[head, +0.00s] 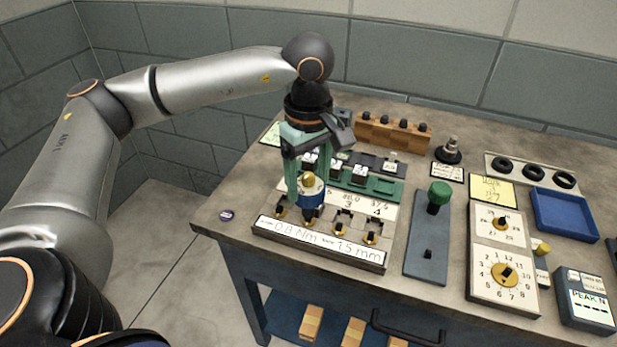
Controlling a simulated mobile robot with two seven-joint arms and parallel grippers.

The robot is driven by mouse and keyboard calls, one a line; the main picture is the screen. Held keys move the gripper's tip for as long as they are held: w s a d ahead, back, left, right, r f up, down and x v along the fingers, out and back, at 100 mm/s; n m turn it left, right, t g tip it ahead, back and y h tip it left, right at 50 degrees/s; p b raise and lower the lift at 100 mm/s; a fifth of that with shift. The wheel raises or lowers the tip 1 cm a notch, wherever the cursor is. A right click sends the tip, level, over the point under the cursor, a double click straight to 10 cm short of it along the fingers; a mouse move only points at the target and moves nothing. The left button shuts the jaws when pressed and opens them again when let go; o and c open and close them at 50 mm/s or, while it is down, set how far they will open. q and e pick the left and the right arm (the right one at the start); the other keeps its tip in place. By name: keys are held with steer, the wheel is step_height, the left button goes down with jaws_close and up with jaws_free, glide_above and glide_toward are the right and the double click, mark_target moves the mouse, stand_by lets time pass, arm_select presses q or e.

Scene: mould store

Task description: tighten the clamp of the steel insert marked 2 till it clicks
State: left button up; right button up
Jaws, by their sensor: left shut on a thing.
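A clamp fixture (375,262) stands at the front left of the bench, with a front label reading 0.8 Nm and 1.5 mm. Several brass clamps line its front; the two at the right (340,229) are clear to see. The figures 3 and 4 show on its pale plate (376,203); the marks further left are hidden by my gripper. My left gripper (308,184) points down and is shut on a blue driver with a brass top (312,199). The driver is upright over the second clamp from the left; whether it is seated there I cannot tell. My right gripper is out of view.
Behind stands a wooden rack (392,134) with black knobs. To the right are a grey plate with a green knob (439,193), a dial panel (502,255), a blue tray (565,214) and a peak meter (586,300).

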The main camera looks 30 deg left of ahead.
arm_select(q)
steer(key=shift+f+b, duration=0.85)
steer(key=shift+f, duration=0.05)
stand_by(0.4)
steer(key=o, duration=0.9)
jaws_close()
steer(key=shift+f+m+b, duration=0.15)
steer(key=shift+m+b, duration=0.25)
steer(key=shift+m, duration=1.6)
